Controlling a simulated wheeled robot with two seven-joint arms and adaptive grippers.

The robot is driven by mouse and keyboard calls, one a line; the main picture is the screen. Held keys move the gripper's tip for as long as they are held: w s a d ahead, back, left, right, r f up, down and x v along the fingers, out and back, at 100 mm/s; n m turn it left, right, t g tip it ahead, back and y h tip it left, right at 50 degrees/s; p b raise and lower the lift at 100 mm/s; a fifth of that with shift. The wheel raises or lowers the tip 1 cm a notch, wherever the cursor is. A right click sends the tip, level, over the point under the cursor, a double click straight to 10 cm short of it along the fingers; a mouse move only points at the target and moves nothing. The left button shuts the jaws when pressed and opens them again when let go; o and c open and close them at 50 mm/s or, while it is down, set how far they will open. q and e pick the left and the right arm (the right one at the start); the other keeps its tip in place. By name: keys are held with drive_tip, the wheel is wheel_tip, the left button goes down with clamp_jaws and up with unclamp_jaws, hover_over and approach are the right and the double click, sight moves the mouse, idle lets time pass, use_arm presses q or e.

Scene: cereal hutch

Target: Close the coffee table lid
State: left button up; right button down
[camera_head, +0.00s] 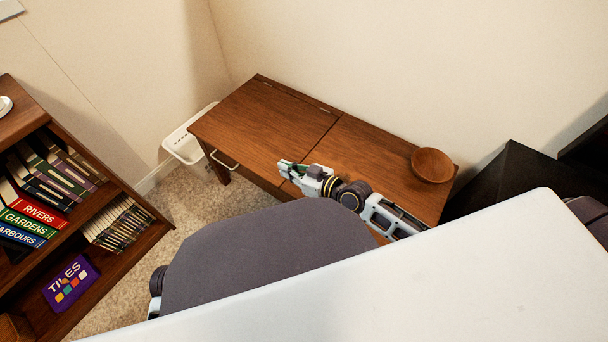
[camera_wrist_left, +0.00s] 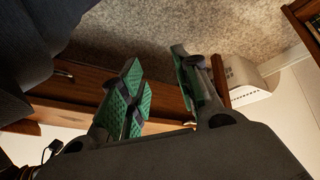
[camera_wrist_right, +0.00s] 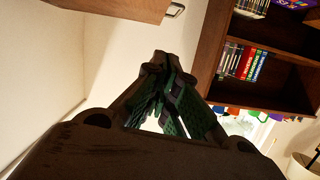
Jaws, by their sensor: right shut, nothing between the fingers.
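The wooden coffee table (camera_head: 390,165) stands against the wall. Its lid (camera_head: 262,118) is the left half of the top and lies flat, looking level with the right half along a thin seam. A pale handle (camera_head: 224,161) shows at the lid's front edge; a handle also shows on a wooden panel in the right wrist view (camera_wrist_right: 175,10). My right gripper (camera_head: 284,168) is shut and empty, above the front edge near the seam; its fingers meet in the right wrist view (camera_wrist_right: 166,85). My left gripper (camera_wrist_left: 157,75) is open and empty, hidden in the head view.
A wooden bowl (camera_head: 432,164) sits on the table's right half. A white basket (camera_head: 188,143) stands on the floor at the table's left end. A bookshelf (camera_head: 130,215) is at the left, and a black cabinet (camera_head: 505,175) is at the right. Carpet lies between bookshelf and table.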

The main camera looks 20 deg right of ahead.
use_arm(q)
drive_tip(key=shift+s+a+r+g+p, duration=0.1)
drive_tip(key=shift+a+r+p, duration=0.1)
drive_tip(key=shift+r, duration=0.3)
drive_tip(key=shift+s+a+r+g+p, duration=0.1)
drive_tip(key=shift+r+p, duration=0.15)
drive_tip(key=shift+r, duration=0.25)
drive_tip(key=shift+s+a+r+g+p, duration=0.1)
drive_tip(key=shift+a+r+p, duration=0.1)
drive_tip(key=shift+r, duration=0.3)
use_arm(e)
drive_tip(key=v, duration=0.6)
use_arm(q)
drive_tip(key=shift+w+d+r, duration=0.1)
drive_tip(key=shift+w+d, duration=0.05)
drive_tip(key=shift+w, duration=0.05)
use_arm(e)
drive_tip(key=shift+s, duration=0.15)
